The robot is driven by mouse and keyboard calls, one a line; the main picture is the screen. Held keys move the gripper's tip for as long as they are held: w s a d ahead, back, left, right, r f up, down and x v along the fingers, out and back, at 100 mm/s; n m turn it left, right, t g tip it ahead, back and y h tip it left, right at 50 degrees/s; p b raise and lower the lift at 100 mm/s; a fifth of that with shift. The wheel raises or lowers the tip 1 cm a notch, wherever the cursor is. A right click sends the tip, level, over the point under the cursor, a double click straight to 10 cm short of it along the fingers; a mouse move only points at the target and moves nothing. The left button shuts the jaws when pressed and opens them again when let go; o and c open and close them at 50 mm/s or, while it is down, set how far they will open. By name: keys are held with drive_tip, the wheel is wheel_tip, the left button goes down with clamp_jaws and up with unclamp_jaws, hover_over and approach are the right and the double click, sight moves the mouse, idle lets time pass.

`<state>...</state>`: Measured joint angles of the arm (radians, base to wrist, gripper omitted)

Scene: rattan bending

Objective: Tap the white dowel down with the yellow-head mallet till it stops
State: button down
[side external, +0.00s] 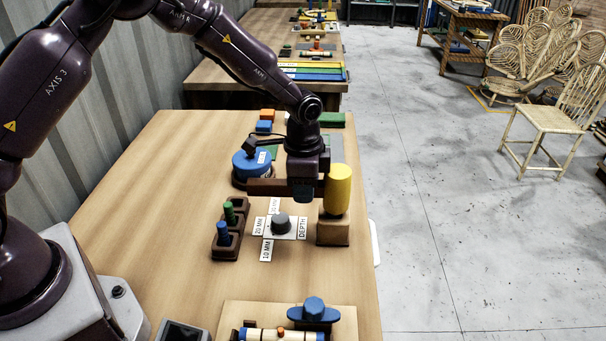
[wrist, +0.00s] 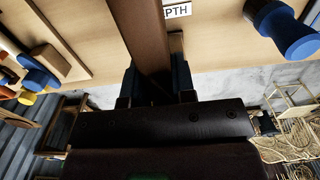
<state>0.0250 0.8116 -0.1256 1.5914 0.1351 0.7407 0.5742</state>
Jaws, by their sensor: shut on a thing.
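My gripper (side external: 305,190) is shut on the brown handle of the yellow-head mallet. The mallet's yellow head (side external: 338,190) stands upright at the right of the gripper, directly over a brown wooden block (side external: 333,232); I cannot tell whether they touch. In the wrist view the brown handle (wrist: 140,35) runs between the blue fingertips of my gripper (wrist: 156,85). I cannot make out the white dowel in either view. A grey round knob (side external: 281,222) sits on a white plate left of the block, ringed by labels reading 10 MM, 20 MM and DEPTH.
A dark rack (side external: 227,246) with a blue and a green peg stands left of the plate. A blue round piece (side external: 251,164) is behind it. A board with a blue knob (side external: 314,308) lies at the front. The table's right edge is close to the block.

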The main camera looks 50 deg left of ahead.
drive_tip(key=shift+s, duration=0.1)
drive_tip(key=shift+r, duration=1.8)
drive_tip(key=shift+r, duration=2.5)
